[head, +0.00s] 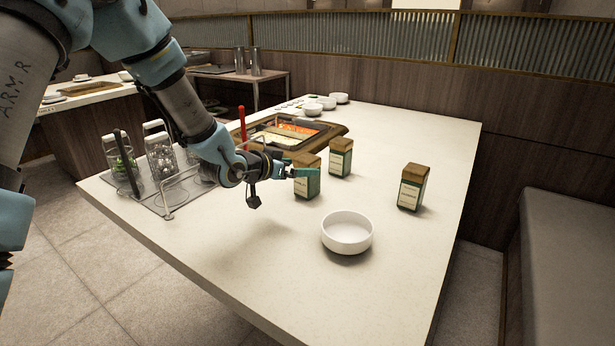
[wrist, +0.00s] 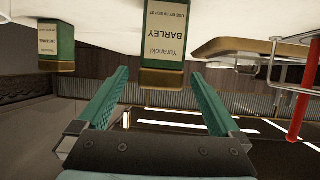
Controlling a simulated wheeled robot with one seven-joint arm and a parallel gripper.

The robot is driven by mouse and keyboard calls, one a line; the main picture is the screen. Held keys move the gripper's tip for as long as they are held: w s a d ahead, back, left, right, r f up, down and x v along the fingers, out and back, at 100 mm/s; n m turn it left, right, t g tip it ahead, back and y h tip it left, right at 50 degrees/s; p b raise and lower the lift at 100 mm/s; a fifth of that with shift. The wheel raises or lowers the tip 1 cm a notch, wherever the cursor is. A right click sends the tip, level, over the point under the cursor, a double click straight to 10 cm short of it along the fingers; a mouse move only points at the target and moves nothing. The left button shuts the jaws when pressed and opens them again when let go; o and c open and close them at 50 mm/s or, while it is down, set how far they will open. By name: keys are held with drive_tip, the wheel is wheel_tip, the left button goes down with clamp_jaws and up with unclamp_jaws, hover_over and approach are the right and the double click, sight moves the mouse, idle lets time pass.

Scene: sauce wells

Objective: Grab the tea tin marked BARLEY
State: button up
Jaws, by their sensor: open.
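The tea tin marked BARLEY (wrist: 163,40) is green with a pale label and a wooden lid. In the upside-down wrist view it stands straight ahead, between the lines of my fingers and beyond their tips. In the head view it appears to be the tin (head: 306,186) right by my gripper (head: 303,173), partly covered by the fingers. My gripper (wrist: 162,100) is open, with nothing between its green fingers. A similar tin (head: 412,187) stands farther right; it seems to be the smaller one in the wrist view (wrist: 56,40). Another (head: 341,158) stands just behind the nearest tin.
A white bowl (head: 347,232) sits in front of the tins. A wooden-edged tray (head: 335,130) of food lies behind my gripper, with a red handle (head: 242,124) beside it. Glass jars (head: 160,152) in a rack stand at left.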

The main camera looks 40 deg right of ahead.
drive_tip(key=p+x, duration=0.1)
drive_tip(key=x, duration=0.4)
drive_tip(key=shift+a, duration=0.1)
drive_tip(key=shift+c, duration=0.4)
drive_tip(key=c, duration=1.4)
